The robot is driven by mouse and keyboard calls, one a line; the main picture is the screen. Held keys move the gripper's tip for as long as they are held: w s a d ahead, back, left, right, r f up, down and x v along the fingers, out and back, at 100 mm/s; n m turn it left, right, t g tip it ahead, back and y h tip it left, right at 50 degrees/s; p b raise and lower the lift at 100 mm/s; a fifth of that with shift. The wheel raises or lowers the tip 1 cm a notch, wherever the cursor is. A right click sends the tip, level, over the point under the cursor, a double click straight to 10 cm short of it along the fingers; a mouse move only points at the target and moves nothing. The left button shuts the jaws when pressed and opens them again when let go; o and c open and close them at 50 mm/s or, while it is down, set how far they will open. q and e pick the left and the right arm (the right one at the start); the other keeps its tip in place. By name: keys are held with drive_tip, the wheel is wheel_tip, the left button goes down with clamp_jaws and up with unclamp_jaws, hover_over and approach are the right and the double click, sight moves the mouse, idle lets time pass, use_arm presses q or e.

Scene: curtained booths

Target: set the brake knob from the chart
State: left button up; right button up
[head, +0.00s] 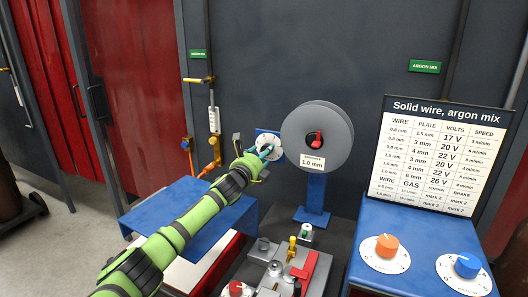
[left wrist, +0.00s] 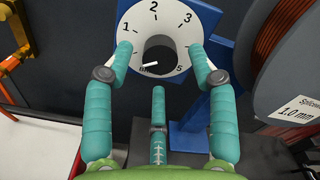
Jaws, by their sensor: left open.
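The brake knob (left wrist: 160,56) is black with a white pointer, on a round white dial (left wrist: 152,18) with a blue backing plate. The pointer points left and slightly down, below the 1; 1, 2, 3 and 5 are readable. In the head view the dial (head: 273,144) sits left of the wire spool. My left gripper (head: 263,153) is at the dial, its teal fingers open on either side of the knob, with a third finger below. The chart (head: 440,155), titled "Solid wire, argon mix", stands at the right; its small brake entries are hard to read.
The grey spool (head: 293,138) has a "1.0 mm" label (head: 312,162). A blue table (head: 200,225) lies under my left arm. A blue cabinet (head: 420,225) carries an orange knob (head: 387,246) and a blue knob (head: 466,266). Valves and clamps (head: 275,268) crowd the front middle.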

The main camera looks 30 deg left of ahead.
use_arm(q)
drive_tip(key=shift+w+r, duration=0.1)
drive_tip(key=shift+w, duration=0.55)
use_arm(e)
drive_tip(key=shift+w+r, duration=0.2)
drive_tip(key=shift+w, duration=0.3)
use_arm(q)
drive_tip(key=c, duration=1.2)
drive_tip(key=shift+o, duration=0.2)
use_arm(e)
drive_tip(key=shift+s, duration=0.3)
